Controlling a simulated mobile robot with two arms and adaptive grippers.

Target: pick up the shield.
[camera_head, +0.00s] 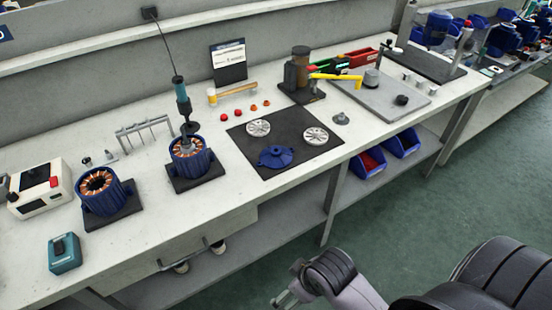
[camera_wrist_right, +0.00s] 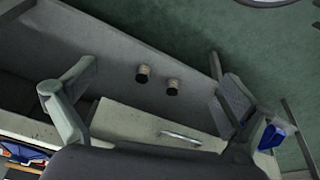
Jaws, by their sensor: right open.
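A dark mat (camera_head: 240,139) on the bench carries a blue flanged round part (camera_head: 276,157), which looks like a motor end shield, near its front edge. Two silver spoked discs, a left one (camera_head: 258,128) and a right one (camera_head: 316,136), lie behind and beside it. I cannot tell for certain which of these is the shield. My right gripper (camera_wrist_right: 150,82) is open and empty, its two fingers wide apart in the right wrist view. In the head view it is low in front of the bench, well away from the mat. My left gripper is not in view.
A blue motor housing (camera_head: 188,161) stands left of the mat under a hanging screwdriver (camera_head: 182,100). Another housing (camera_head: 101,192) stands further left. A brown-topped press (camera_head: 298,75) with a yellow lever is behind the mat. Blue bins (camera_head: 368,164) sit below the bench top.

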